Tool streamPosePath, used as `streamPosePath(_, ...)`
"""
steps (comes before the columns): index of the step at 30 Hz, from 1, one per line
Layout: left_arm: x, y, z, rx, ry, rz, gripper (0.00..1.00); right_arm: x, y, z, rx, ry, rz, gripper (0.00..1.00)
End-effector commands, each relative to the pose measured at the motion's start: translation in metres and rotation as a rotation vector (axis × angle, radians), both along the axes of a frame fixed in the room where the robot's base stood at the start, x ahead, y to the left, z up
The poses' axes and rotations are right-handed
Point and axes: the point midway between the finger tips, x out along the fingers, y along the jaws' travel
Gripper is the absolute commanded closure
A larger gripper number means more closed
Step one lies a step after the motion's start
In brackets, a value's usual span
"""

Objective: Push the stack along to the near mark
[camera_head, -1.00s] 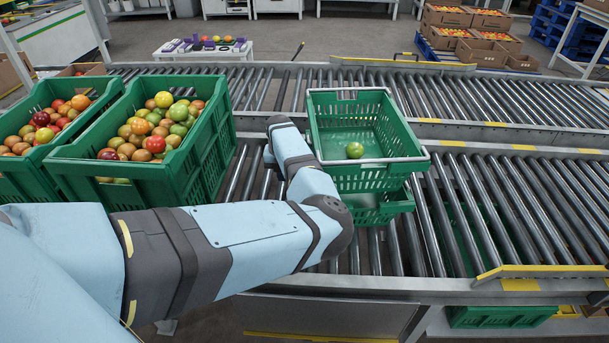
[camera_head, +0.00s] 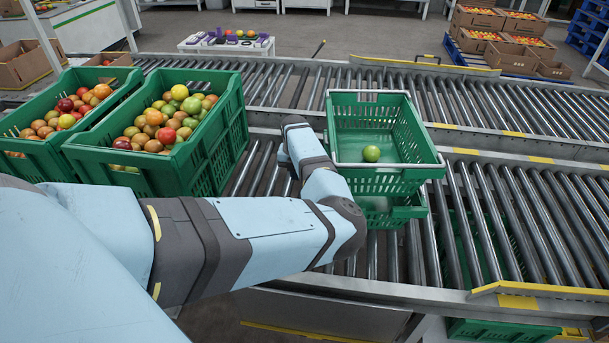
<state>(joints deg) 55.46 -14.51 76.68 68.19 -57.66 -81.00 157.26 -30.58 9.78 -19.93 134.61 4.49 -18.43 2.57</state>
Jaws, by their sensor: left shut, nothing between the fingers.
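The stack is two green crates, one on top of the other, on the near roller conveyor. The upper crate (camera_head: 405,179) holds one green tomato (camera_head: 371,153). The lower crate (camera_head: 392,214) shows beneath it, partly hidden by my left arm. My left gripper (camera_head: 284,160) is shut at the left side of the stack, partly hidden by its own wrist; I cannot tell whether it touches. A yellow mark (camera_head: 517,302) is on the conveyor's near rail, to the right of the stack. My right gripper is not in view.
Two green crates full of tomatoes, one (camera_head: 215,148) nearer the stack and one (camera_head: 20,148) farther left, stand left of my gripper. The rollers (camera_head: 500,225) right of the stack are clear. A yellow guard (camera_head: 545,289) edges the near rail.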

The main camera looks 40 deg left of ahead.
Motion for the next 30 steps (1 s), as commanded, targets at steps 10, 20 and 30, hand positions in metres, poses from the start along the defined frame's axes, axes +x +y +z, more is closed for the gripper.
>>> streamPosePath(10, 0.008, -0.018, 0.001, -0.001, 0.000, -0.003, 1.00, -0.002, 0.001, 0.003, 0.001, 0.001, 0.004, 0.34)
streamPosePath(20, 0.022, -0.048, 0.000, -0.001, 0.000, -0.002, 1.00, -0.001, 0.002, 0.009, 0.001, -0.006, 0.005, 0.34)
streamPosePath(30, 0.036, -0.080, 0.000, -0.001, 0.000, -0.002, 1.00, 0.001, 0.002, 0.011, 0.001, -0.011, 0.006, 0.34)
